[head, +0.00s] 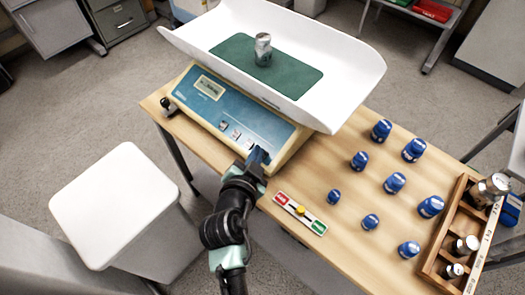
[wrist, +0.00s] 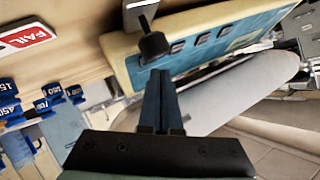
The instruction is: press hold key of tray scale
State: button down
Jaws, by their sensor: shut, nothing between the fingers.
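The tray scale has a white tray (head: 190,42) over a body with a sloping blue front panel (head: 262,122). The panel carries a small display (head: 210,87) and a row of keys (head: 236,133); their labels are too small to read, so I cannot tell which is hold. My gripper (head: 259,156) is shut and empty at the right end of the panel, hiding that part. In the wrist view its dark fingertips (wrist: 158,76) point at the panel's edge near a black knob (wrist: 153,46), with the keys (wrist: 201,38) beside it. I cannot tell whether the fingertips touch.
A metal can (head: 263,49) stands on a green mat (head: 235,60) in the tray. Several blue weights (head: 395,182) stand on the wooden table (head: 335,165). A pass/fail slider plate (head: 300,212) lies right of my gripper. A wooden rack (head: 455,225) holds metal weights. A white bin (head: 115,195) stands left.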

jog(key=shift+s+a+r+p, duration=0.25)
jog(key=shift+r+p, duration=0.3)
jog(key=shift+r, duration=0.25)
jog(key=shift+s+a+r+p, duration=0.2)
jog(key=shift+r+p, duration=0.35)
jog(key=shift+r, duration=0.2)
jog(key=shift+s+a+r+p, duration=0.25)
jog(key=shift+r+p, duration=0.3)
jog(key=shift+r, duration=0.25)
jog(key=w+r+n+t+y+p, duration=0.1)
jog(key=w+r+n+t+p, duration=0.2)
jog(key=r, duration=1.6)
jog(key=w+r+n+t+y+p, duration=0.1)
jog(key=r+t+p, duration=0.25)
jog(key=r, duration=1.65)
jog(key=s+r+n+t+y+p, duration=0.1)
jog(key=s+r+t, duration=0.3)
jog(key=r, duration=1)
jog(key=s+r+n+t+y+p, duration=0.1)
jog(key=s+r+n+t+p, duration=0.2)
jog(key=s+r, duration=0.7)
notch_tip(320, 180, up, 5)
jog(key=shift+s+f+n+t, duration=0.15)
jog(key=shift+f+n+t, duration=0.05)
jog(key=shift+n+t, duration=0.6)
